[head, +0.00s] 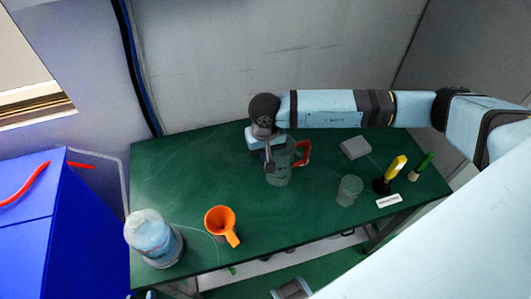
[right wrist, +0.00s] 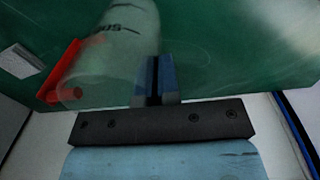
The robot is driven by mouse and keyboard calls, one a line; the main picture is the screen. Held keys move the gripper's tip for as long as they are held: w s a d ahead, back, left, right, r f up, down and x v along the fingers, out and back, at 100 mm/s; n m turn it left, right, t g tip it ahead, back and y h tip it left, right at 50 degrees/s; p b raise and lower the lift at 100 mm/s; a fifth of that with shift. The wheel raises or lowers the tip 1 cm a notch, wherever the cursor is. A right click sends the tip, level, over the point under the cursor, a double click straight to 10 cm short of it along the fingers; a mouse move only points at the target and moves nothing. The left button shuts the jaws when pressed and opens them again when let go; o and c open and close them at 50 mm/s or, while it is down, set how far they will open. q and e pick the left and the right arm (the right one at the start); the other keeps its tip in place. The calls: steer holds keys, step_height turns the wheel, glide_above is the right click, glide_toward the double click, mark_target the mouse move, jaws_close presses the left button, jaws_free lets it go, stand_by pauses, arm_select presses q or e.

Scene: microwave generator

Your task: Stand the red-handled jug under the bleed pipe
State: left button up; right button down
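The red-handled jug (head: 279,174) is clear, with a red handle on its right side in the head view. It appears upright at the middle of the green table; I cannot tell whether its base touches the tabletop. My right gripper (head: 268,160) reaches down at its left side. In the right wrist view the jug (right wrist: 112,48) shows dark markings, and the fingers (right wrist: 157,82) are close together at its wall, one seen through the clear side. The gripper looks shut on that wall. I cannot make out the bleed pipe.
On the green table (head: 310,225) stand an orange jug (head: 220,224), a large clear bottle (head: 153,240), a clear beaker (head: 349,190), a grey block (head: 355,147) and yellow- (head: 396,168) and green-handled (head: 425,162) tools. A blue box (head: 65,225) is at left. The back-left tabletop is clear.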

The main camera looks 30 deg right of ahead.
steer(key=shift+f, duration=0.4)
steer(key=shift+f+b, duration=0.2)
steer(key=shift+b, duration=0.1)
steer(key=c, duration=1.4)
jaws_free()
steer(key=shift+r, duration=0.1)
steer(key=shift+o, duration=0.2)
